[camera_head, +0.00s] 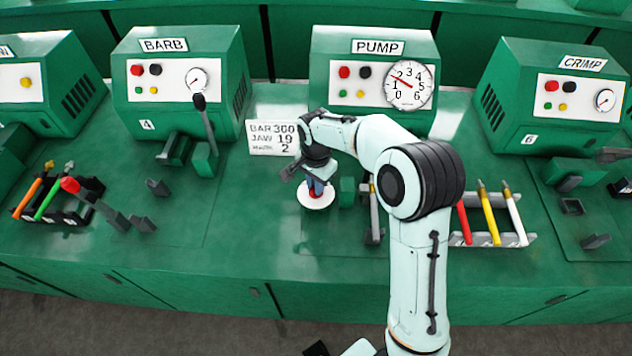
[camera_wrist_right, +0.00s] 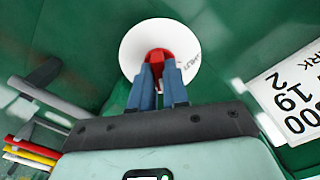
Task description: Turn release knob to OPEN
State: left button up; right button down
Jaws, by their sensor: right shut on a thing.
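The release knob (camera_wrist_right: 157,57) is red and sits at the middle of a round white dial plate (camera_wrist_right: 185,45). Dark lettering shows at the plate's right edge in the wrist view, partly cut off and too small to read fully. My right gripper (camera_wrist_right: 158,68) is shut on the red knob, with its blue fingers on either side. In the head view my right gripper (camera_head: 316,186) reaches down over the white plate (camera_head: 316,201) on the bench in front of the PUMP box, and the knob is mostly hidden. My left gripper is not in view.
The PUMP box (camera_head: 350,62) carries a gauge (camera_head: 408,86) with its needle between 1 and 2. A white sign (camera_head: 272,137) stands left of my right gripper. A rack of red, yellow and white-handled tools (camera_head: 490,218) lies to the right. The bench front is clear.

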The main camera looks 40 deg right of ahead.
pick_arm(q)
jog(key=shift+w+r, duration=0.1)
pick_arm(e)
jog(key=shift+m, duration=0.8)
jog(key=c, duration=1.1)
grip_release()
jog(key=shift+r, duration=0.15)
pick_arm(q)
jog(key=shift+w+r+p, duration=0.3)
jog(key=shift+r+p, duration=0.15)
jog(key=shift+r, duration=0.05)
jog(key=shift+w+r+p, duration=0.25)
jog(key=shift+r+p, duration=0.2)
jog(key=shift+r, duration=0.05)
pick_arm(e)
notch_tip(320, 180, up, 13)
jog(key=shift+r, duration=0.1)
